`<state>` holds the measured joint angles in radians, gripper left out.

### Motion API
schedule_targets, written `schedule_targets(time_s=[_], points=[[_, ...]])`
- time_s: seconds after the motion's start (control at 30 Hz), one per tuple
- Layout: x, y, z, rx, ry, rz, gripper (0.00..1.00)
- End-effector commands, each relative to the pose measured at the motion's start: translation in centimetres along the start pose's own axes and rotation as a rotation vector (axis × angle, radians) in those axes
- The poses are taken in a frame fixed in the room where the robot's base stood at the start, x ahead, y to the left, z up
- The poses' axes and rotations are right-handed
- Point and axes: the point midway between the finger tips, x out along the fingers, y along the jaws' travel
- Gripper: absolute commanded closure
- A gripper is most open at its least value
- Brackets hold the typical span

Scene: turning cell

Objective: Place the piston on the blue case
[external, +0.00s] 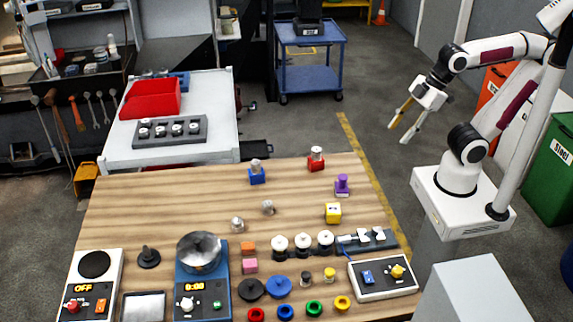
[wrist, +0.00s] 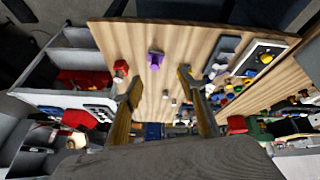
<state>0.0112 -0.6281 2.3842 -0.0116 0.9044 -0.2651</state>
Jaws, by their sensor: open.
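A blue case (external: 257,177) stands near the back middle of the wooden table, with a grey metal piece (external: 256,164) at its top. Two small grey metal pieces, piston-like, stand on bare wood: one near the table's middle (external: 267,207) and one to its front left (external: 237,224). I cannot tell which is the piston. My gripper (external: 398,133) is open and empty, raised in the air right of the table, apart from all of these. In the wrist view its two fingers (wrist: 160,77) are spread with the table beyond.
A red case (external: 316,164), a purple case (external: 342,187) and a yellow case (external: 333,213) stand to the right of the blue one. White rollers (external: 303,243), a control box (external: 383,279) and a metal bowl (external: 199,250) crowd the front. The table's back left is clear.

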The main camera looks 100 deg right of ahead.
Motion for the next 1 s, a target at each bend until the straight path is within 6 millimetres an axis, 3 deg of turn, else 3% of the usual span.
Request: schedule_targets(time_s=[0.1, 0.3, 1.0], points=[[0.1, -0.8, 2.0, 0.117, 0.008, -0.005, 0.59], [0.3, -1.5, 3.8, 0.241, 0.013, -0.011, 0.59], [0.4, -1.7, 4.1, 0.263, 0.012, -0.013, 0.59]])
